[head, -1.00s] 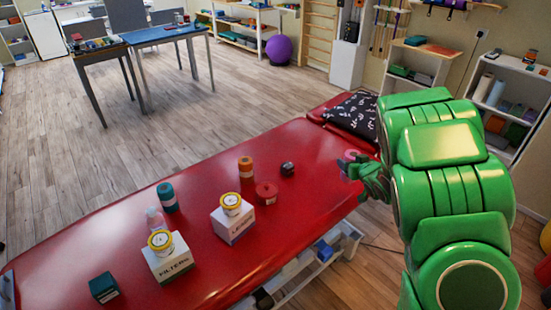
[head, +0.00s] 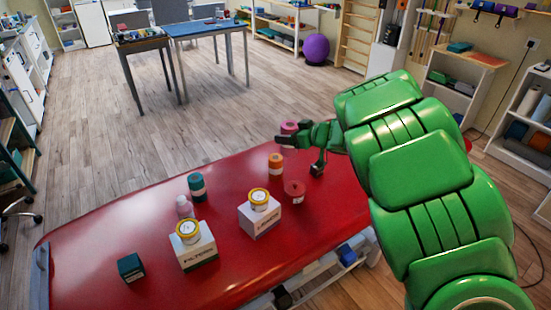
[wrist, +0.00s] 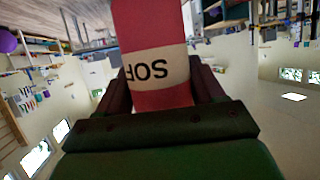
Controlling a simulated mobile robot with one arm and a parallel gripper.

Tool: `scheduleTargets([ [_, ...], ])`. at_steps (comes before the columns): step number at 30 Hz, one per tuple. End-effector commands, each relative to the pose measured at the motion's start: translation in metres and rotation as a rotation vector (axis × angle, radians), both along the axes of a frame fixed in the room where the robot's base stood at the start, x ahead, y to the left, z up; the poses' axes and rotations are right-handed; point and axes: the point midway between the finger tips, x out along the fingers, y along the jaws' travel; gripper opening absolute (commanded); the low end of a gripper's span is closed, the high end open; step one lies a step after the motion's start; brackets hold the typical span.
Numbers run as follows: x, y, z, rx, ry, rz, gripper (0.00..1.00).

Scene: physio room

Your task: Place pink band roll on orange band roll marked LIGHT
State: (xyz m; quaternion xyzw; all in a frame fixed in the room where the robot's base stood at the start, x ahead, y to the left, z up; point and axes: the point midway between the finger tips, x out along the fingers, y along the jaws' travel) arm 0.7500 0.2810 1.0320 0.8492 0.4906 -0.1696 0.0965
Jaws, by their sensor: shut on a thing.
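My gripper (head: 291,139) is shut on the pink band roll (head: 289,127) and holds it in the air above the red treatment table. In the wrist view the pink roll (wrist: 150,30) stands between the fingers, its pale label reading "SOF" upside down. The orange band roll (head: 275,170) stands upright on the table, below and slightly left of the held roll in the head view. It has a pale label band, too small to read. The two rolls are apart.
The red table (head: 120,225) also bears a red roll (head: 294,192), a dark small object (head: 318,168), a teal roll (head: 197,190), a pink-capped bottle (head: 184,207), a dark green box (head: 131,267) and two white boxes (head: 262,220) with yellow-lidded tubs on top.

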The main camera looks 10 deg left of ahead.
Motion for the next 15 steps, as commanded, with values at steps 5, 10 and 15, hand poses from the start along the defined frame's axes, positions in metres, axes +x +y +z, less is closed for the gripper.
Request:
scheduleTargets([
  [5, -0.008, 0.02, 0.004, -0.001, -0.002, 0.049, 0.25],
  [10, 0.002, 0.026, 0.0, 0.001, -0.002, 0.056, 0.25],
  [15, 0.019, 0.033, -0.01, 0.0, -0.001, 0.053, 0.25],
])
